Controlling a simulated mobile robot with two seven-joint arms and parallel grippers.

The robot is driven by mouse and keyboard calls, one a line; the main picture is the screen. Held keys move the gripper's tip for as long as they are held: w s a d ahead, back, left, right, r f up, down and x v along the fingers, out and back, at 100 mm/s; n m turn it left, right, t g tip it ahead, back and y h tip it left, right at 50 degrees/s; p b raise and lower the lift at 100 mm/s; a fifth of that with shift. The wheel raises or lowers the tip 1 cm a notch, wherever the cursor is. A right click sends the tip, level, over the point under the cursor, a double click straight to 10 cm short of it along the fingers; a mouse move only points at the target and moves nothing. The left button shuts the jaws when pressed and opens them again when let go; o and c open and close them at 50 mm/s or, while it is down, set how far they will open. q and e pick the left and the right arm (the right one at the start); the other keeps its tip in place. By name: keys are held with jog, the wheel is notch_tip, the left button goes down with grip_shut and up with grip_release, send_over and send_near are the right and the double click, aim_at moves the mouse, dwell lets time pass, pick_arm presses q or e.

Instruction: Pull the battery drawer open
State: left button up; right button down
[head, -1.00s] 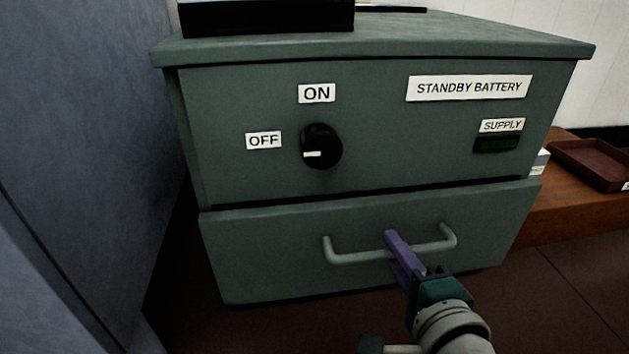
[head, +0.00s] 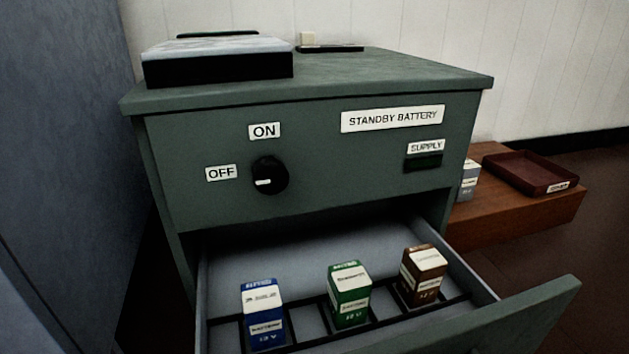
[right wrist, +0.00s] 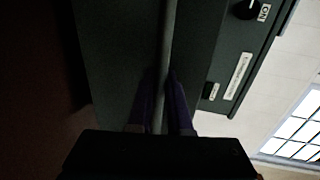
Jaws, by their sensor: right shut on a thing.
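The battery drawer (head: 520,322) of the green cabinet (head: 320,160) stands pulled well out. Inside, in a black divided rack, stand a blue battery (head: 263,313), a green battery (head: 349,293) and a brown battery (head: 423,275), all upright. In the right wrist view, my right gripper (right wrist: 160,105) has its purple fingers on both sides of the drawer's bar handle (right wrist: 169,40), shut on it. The head view does not show the handle or either gripper; the bottom edge cuts off the drawer's front.
The cabinet's rotary knob (head: 269,175) has its white mark toward OFF. A dark flat box (head: 217,65) lies on the cabinet top. At right, a low wooden bench (head: 540,205) holds a grey battery (head: 468,181) and a red-brown tray (head: 530,172). A blue-grey panel (head: 60,150) stands close at left.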

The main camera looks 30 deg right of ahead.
pick_arm(q)
jog(key=shift+w, duration=0.3)
pick_arm(e)
jog(key=shift+s+a+r, duration=0.1)
jog(key=shift+s+a, duration=0.05)
jog(key=shift+s, duration=0.35)
pick_arm(q)
jog(key=shift+s+d, duration=0.1)
jog(key=shift+s, duration=0.05)
pick_arm(e)
jog(key=shift+s, duration=0.15)
jog(key=c, duration=0.8)
grip_release()
jog(key=shift+c, duration=0.2)
pick_arm(q)
jog(key=shift+r, duration=0.1)
notch_tip(320, 180, up, 2)
jog(key=shift+r+p, duration=0.1)
jog(key=shift+p, duration=1.05)
pick_arm(e)
jog(key=v, duration=1)
